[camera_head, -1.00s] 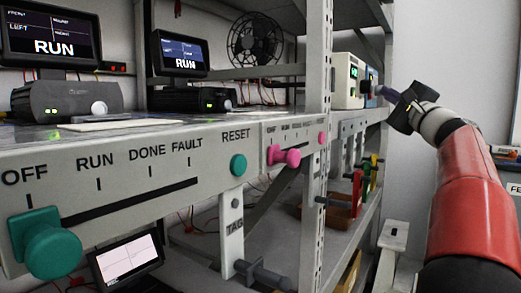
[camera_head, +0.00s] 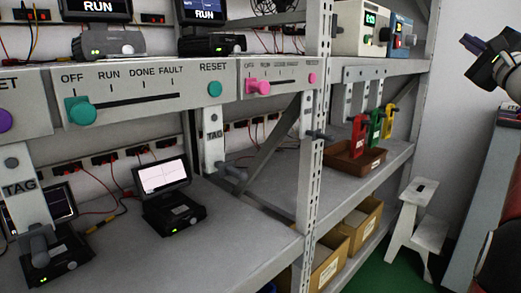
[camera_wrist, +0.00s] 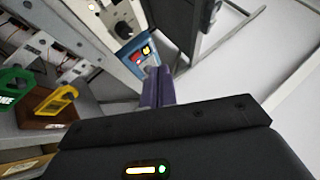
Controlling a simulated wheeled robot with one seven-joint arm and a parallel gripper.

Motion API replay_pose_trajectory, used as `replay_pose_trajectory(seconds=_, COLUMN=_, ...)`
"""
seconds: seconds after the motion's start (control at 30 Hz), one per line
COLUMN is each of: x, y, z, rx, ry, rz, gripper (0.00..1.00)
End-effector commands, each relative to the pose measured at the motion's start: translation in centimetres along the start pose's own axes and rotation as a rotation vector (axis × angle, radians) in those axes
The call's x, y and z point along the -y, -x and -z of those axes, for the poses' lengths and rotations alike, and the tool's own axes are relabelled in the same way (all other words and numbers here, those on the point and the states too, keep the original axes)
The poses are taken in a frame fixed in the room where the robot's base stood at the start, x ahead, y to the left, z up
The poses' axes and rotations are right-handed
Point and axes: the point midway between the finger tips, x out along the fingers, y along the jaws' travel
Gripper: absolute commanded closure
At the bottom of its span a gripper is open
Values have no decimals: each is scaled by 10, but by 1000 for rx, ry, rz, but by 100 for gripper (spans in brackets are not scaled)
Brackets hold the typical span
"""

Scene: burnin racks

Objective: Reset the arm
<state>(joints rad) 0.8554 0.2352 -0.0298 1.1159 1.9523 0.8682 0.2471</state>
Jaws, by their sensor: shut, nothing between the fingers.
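My gripper (camera_head: 472,42) is at the upper right edge of the head view, raised in front of the bare wall and apart from the rack. Its dark purple fingers (camera_wrist: 156,86) are together in the wrist view, with nothing between them. Part of my red arm shows at the right edge of the head view. In the wrist view a blue box with a red and a yellow mark (camera_wrist: 140,50) lies beyond the fingertips; I see no contact.
The rack (camera_head: 310,150) carries panels with a teal knob (camera_head: 82,111) and a pink knob (camera_head: 262,87). A brown tray (camera_head: 345,166) with coloured tags stands on the middle shelf. Cardboard boxes (camera_head: 365,222) sit below. A white step stool (camera_head: 415,225) stands on the green floor.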

Motion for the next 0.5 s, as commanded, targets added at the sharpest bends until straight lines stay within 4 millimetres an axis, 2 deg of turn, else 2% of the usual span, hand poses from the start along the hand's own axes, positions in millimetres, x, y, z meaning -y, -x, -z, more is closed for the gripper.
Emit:
replay_pose_trajectory(seconds=0.27, x=-38, y=-3, z=-35, rx=23, ry=56, rz=-121, gripper=100)
replay_pose_trajectory(seconds=0.5, x=-90, y=4, z=-79, rx=62, ry=142, rz=-285, gripper=100)
